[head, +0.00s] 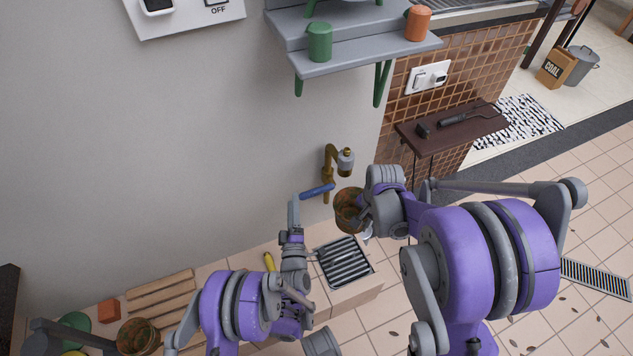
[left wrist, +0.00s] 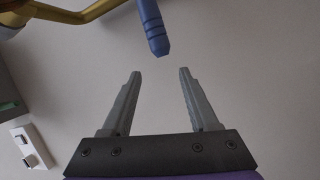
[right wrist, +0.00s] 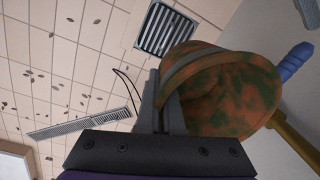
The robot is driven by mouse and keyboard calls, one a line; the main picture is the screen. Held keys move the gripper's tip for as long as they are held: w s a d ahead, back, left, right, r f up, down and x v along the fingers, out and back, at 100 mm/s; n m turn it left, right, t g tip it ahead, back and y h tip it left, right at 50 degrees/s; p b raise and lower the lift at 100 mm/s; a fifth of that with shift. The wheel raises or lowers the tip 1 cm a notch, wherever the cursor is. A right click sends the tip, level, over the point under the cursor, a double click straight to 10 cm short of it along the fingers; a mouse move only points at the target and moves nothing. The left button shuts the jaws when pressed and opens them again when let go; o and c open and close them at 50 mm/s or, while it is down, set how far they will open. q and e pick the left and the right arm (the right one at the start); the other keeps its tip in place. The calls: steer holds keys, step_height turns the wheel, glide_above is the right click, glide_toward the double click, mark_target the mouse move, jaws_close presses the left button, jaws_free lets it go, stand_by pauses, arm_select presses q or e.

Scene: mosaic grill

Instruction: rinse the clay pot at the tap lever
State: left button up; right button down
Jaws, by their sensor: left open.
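The brass tap (head: 328,172) is on the wall, with a blue lever (head: 317,191) pointing left. My left gripper (head: 293,208) is just left of the lever. In the left wrist view, its fingers (left wrist: 160,74) are apart and empty, with the lever tip (left wrist: 152,28) just beyond them, not touching. The mottled brown-green clay pot (head: 347,212) is tilted below the tap. My right gripper (right wrist: 167,102) is shut on the pot's wall near the rim; the pot (right wrist: 235,95) hides part of one finger.
A grated basin (head: 345,262) lies below the tap. A second mottled pot (head: 138,337), a wooden slatted rack (head: 160,300) and an orange block (head: 109,310) are at lower left. A grey shelf (head: 365,45) with cups hangs above. A dark side shelf (head: 455,128) holds tools at right.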

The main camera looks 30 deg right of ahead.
arm_select(q)
steer(key=s+d+f+n+h, duration=0.1)
steer(key=s+d+f+n, duration=0.15)
steer(key=s+d, duration=0.3)
steer(key=x, duration=1.1)
steer(key=shift+r+m+h, duration=0.25)
steer(key=shift+m+h, duration=0.15)
steer(key=shift+m, duration=0.05)
steer(key=shift+w+a, duration=0.1)
steer(key=shift+a, duration=0.1)
jaws_close()
stand_by(0.4)
